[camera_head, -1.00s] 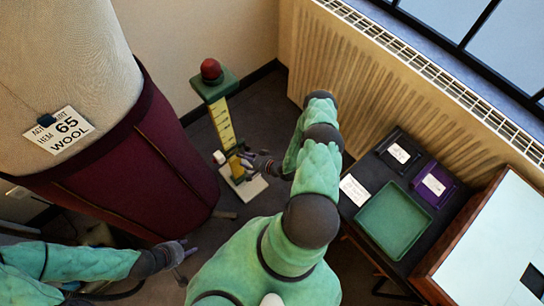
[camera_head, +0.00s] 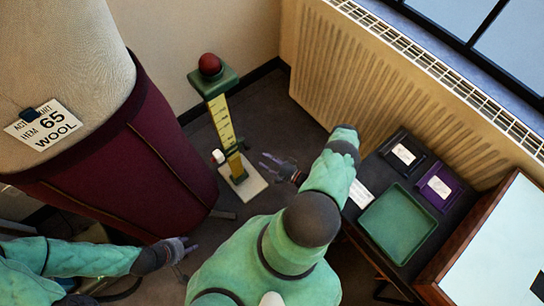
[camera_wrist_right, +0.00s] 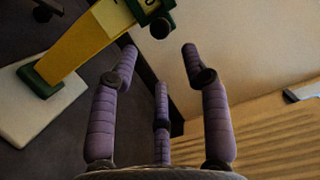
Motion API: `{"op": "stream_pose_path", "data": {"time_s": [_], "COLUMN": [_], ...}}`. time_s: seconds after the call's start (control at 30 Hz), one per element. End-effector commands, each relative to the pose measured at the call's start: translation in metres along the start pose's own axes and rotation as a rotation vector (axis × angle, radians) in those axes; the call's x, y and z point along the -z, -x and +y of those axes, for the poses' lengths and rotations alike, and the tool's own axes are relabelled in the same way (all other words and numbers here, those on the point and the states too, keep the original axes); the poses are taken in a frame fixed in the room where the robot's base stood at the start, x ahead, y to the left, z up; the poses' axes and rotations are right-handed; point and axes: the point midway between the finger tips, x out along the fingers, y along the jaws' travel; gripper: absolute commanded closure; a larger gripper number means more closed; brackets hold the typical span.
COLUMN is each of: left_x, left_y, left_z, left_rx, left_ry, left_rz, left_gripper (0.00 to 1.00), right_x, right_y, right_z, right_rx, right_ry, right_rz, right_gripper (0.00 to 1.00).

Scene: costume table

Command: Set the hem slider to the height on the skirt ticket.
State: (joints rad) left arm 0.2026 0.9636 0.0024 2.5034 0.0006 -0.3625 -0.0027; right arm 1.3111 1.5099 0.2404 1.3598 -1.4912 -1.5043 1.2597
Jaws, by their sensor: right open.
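The skirt ticket (camera_head: 44,125) is clipped to the dress form above the dark red skirt (camera_head: 120,170). It reads "HEM 65 WOOL". The hem marker's yellow scale post (camera_head: 222,122) stands on a white base (camera_head: 244,184), with a green top and a red ball. A white knob (camera_head: 218,157) sits low on the post's left side. The slider's exact reading is too small to tell. My right gripper (camera_head: 270,160) is open and empty, to the right of the post and apart from it. The post also shows in the right wrist view (camera_wrist_right: 84,46). My left gripper (camera_head: 190,252) is open and empty below the skirt.
A ribbed radiator (camera_head: 370,90) stands along the wall behind. At the right a dark table holds a green tray (camera_head: 397,222), a black box (camera_head: 404,150), a purple box (camera_head: 439,186) and a white card (camera_head: 361,194). Floor is clear between post and radiator.

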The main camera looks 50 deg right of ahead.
Motion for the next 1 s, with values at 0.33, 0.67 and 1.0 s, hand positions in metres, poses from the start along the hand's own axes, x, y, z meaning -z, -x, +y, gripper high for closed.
{"op": "stream_pose_path", "data": {"time_s": [0.33,0.67,1.0], "left_x": [0.000,0.000,0.000], "left_y": [0.000,0.000,0.000], "left_z": [0.000,0.000,0.000], "left_rx": [0.000,0.000,0.000], "left_ry": [0.000,0.000,0.000], "left_rz": [0.000,0.000,0.000], "left_gripper": [0.60,0.60,0.60], "right_x": [0.000,-0.001,0.000], "right_y": [-0.037,-0.071,-0.094], "right_z": [0.000,0.000,0.000], "right_rx": [0.000,0.000,0.000], "right_ry": [0.002,0.002,0.002], "right_rz": [-0.003,-0.002,-0.001], "right_gripper": [0.53,0.53,0.53]}}
